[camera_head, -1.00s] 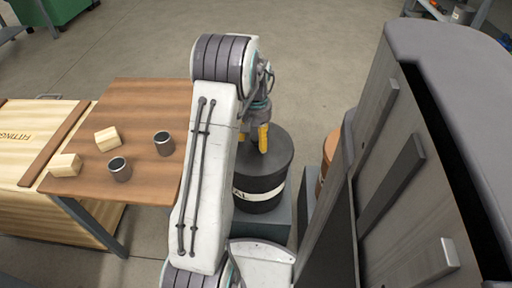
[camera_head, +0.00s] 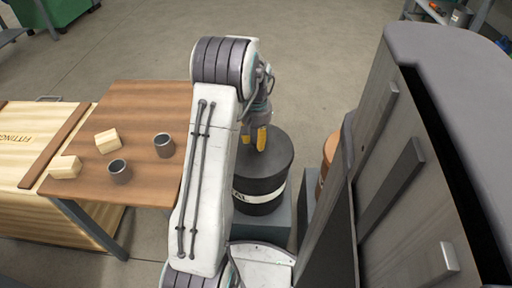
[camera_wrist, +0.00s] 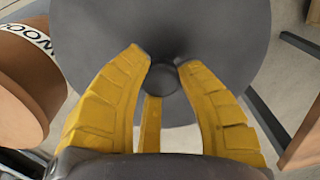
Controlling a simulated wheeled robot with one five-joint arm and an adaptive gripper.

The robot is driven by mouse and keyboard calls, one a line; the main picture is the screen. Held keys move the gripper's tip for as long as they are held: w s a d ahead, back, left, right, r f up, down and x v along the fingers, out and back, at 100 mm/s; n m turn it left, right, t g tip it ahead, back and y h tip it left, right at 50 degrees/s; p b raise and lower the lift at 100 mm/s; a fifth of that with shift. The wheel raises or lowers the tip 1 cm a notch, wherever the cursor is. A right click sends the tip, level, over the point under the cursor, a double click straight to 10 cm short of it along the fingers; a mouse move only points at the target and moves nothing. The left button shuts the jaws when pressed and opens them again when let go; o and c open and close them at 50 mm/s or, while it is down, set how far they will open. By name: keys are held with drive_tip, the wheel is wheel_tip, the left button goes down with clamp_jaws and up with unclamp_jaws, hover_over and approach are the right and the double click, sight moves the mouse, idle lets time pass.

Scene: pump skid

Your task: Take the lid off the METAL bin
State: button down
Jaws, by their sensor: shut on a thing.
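The METAL bin (camera_head: 262,202) is a dark drum with a white band, its lettering partly hidden behind my arm. It stands on a grey block. Its dark grey lid (camera_head: 279,150) sits on top, with no clear gap below it. My gripper (camera_head: 255,140) points down over the lid, its yellow fingers at the middle. In the wrist view my gripper (camera_wrist: 165,68) is closed around the small round knob (camera_wrist: 166,80) of the lid (camera_wrist: 215,35).
A wooden table (camera_head: 150,97) at left holds two metal cups and two wood blocks, beside a fittings crate (camera_head: 25,130). A brown WOOD bin (camera_head: 327,160) stands close on the right. A tall grey cabinet (camera_head: 400,150) rises at right. Open floor lies behind.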

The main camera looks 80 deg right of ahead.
drive_tip(key=shift+r, duration=0.1)
drive_tip(key=r, duration=0.1)
drive_tip(key=r+p, duration=0.1)
drive_tip(key=r, duration=0.1)
drive_tip(key=r+p, duration=0.1)
drive_tip(key=shift+s+r, duration=0.25)
drive_tip(key=shift+s, duration=0.1)
drive_tip(key=s+r+p, duration=0.3)
drive_tip(key=s+r, duration=0.3)
drive_tip(key=s, duration=0.5)
drive_tip(key=shift+a, duration=0.45)
